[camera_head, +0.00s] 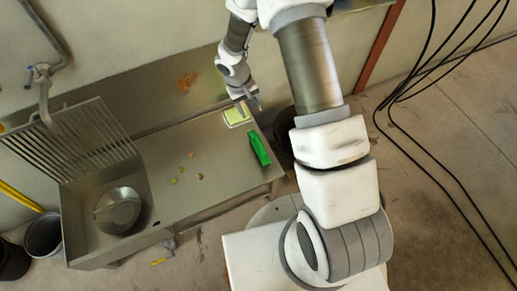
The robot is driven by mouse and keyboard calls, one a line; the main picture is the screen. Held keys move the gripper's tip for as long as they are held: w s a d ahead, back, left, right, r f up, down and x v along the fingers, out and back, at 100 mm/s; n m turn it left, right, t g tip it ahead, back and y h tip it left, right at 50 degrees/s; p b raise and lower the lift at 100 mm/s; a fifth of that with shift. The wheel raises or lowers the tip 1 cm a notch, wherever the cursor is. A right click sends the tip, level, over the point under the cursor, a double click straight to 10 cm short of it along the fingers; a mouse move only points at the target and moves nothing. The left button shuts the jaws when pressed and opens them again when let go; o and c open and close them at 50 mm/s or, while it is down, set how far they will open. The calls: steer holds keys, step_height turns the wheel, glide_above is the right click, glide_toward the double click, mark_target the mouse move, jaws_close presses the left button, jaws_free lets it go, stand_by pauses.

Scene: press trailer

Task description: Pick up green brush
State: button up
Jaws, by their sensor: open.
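The green brush (258,149) lies on the right end of the steel counter (215,178), close to its edge. It is a bright green, elongated block shape. My gripper (250,103) hangs at the end of my arm above the counter's back right corner. It is open and appears up and left of the brush in the picture, apart from it. The fingers are small, and I cannot see anything between them. A flat yellow-green item with a pale border (236,115) lies just below and left of my gripper.
A sink with a round metal bowl (118,208) is at the counter's left, with a slatted rack (72,140) and a tap (42,90) behind it. Small scraps (181,170) dot the mid-counter. A dark bin (285,128) stands right of the counter. Black cables (385,105) hang at right.

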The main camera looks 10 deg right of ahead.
steer(key=b, duration=0.1)
glide_toward(258, 140)
steer(key=b+x, duration=0.3)
steer(key=x, duration=0.1)
steer(key=shift+f, duration=0.35)
steer(key=b+x, duration=0.2)
steer(key=x, duration=0.4)
steer(key=shift+d+f, duration=0.15)
steer(key=shift+d, duration=0.05)
jaws_close()
